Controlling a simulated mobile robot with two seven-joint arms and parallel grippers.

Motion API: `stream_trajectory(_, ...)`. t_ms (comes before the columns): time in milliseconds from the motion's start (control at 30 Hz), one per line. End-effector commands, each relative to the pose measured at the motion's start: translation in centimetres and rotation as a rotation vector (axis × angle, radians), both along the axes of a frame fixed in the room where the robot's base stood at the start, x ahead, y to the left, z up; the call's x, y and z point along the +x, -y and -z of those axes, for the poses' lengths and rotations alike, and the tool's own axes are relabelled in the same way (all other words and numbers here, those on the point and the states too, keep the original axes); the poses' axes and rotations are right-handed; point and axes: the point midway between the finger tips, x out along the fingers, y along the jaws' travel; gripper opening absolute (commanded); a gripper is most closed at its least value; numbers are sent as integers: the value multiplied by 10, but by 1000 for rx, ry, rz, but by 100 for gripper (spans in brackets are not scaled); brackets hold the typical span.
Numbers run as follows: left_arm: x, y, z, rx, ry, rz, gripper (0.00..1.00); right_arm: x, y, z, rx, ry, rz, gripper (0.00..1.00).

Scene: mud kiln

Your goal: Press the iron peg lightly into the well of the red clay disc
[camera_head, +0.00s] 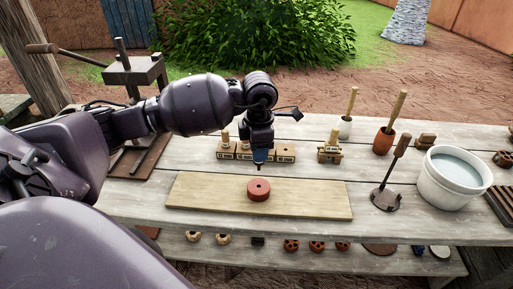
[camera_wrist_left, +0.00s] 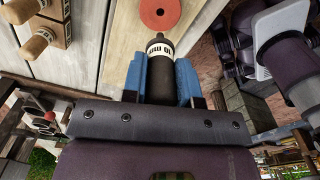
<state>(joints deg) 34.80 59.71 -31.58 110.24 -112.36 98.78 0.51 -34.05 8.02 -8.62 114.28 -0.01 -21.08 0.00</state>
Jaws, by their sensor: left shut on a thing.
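The red clay disc (camera_head: 258,189) lies flat on a pale wooden board, with a small dark well in its middle. It also shows at the top of the left wrist view (camera_wrist_left: 160,12). My left gripper (camera_head: 259,160) points down above and just behind the disc. Its blue fingers (camera_wrist_left: 162,80) are shut on the dark iron peg (camera_wrist_left: 160,52), which has a white lettered band. In the head view the peg's tip (camera_head: 259,167) shows below the fingers, apart from the disc.
The board (camera_head: 320,198) is otherwise bare. Stamped wooden blocks (camera_head: 285,153) stand just behind the gripper. To the right are a dark iron tool (camera_head: 386,196), a clay cup with a wooden handle (camera_head: 384,139) and a white bucket of water (camera_head: 450,185).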

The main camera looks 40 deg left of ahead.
Motion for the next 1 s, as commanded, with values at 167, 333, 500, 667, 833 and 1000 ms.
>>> stream_trajectory(167, 0, 0, 10, -1, -2, 1, 0, 4, -1, 2, 0, 4, -3, 43)
stream_trajectory(333, 0, 0, 23, -1, -4, 1, 0, 2, -1, 8, 1, -8, -2, 43)
stream_trajectory(500, 0, 0, 37, -1, -5, 2, 0, -1, -1, 15, -2, -17, -4, 43)
stream_trajectory(667, 0, 0, 49, 0, -4, 2, 0, 0, -1, 17, -4, -15, -7, 43)
stream_trajectory(833, 0, 0, 60, 0, -3, 2, 0, 1, 0, 20, -7, -16, -13, 43)
stream_trajectory(1000, 0, 0, 64, 0, -1, 1, 0, 3, 0, 21, -9, -15, -15, 43)
